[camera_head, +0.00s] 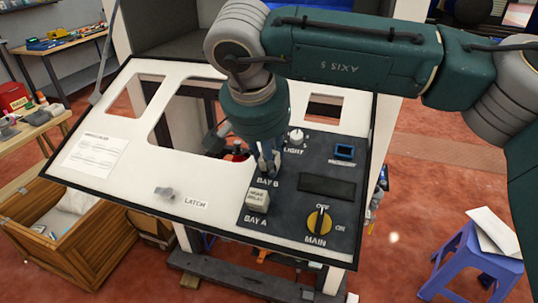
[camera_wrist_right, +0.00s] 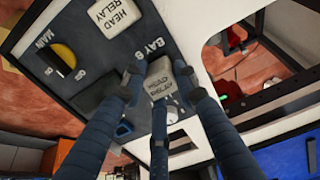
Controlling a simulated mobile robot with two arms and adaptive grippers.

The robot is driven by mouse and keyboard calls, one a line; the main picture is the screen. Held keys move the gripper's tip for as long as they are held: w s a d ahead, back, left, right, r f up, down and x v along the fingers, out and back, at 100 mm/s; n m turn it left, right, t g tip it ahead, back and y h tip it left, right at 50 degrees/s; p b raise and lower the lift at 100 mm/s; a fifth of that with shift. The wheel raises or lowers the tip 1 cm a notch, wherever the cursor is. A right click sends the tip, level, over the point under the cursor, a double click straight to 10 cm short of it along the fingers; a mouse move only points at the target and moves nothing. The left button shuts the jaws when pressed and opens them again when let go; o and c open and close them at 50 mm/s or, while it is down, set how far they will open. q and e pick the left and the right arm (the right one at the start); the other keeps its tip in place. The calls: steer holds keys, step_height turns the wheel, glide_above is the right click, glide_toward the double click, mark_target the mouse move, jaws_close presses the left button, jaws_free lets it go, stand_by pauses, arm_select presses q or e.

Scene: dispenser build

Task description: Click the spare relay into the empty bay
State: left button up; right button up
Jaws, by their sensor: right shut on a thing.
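My right gripper (camera_head: 268,163) points down at the BAY B spot on the dark control panel (camera_head: 283,212). In the right wrist view its fingers (camera_wrist_right: 161,95) are closed around a pale relay (camera_wrist_right: 159,76) with dark lettering. In the head view the fingers mostly hide this relay. I cannot tell whether its underside touches the bay. A second pale relay, marked HEAD RELAY (camera_head: 258,199), sits in BAY A, and it also shows in the right wrist view (camera_wrist_right: 110,15). My left gripper is not in view.
The panel also carries a yellow MAIN switch (camera_head: 319,222), a LIGHT knob (camera_head: 296,137) and a blue-framed socket (camera_head: 344,152). A LATCH knob (camera_head: 164,192) is on the white board (camera_head: 125,185), which has cut-out openings. A blue stool (camera_head: 470,258) stands at right, a wooden crate (camera_head: 95,250) at left.

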stand_by(0.6)
steer(key=shift+w+f, duration=0.2)
steer(key=shift+f, duration=0.1)
stand_by(0.4)
steer(key=o, duration=1.7)
steer(key=shift+r, duration=0.1)
steer(key=p+v, duration=0.2)
steer(key=v, duration=0.4)
steer(key=shift+s+p, duration=0.1)
steer(key=shift+p, duration=0.3)
stand_by(0.4)
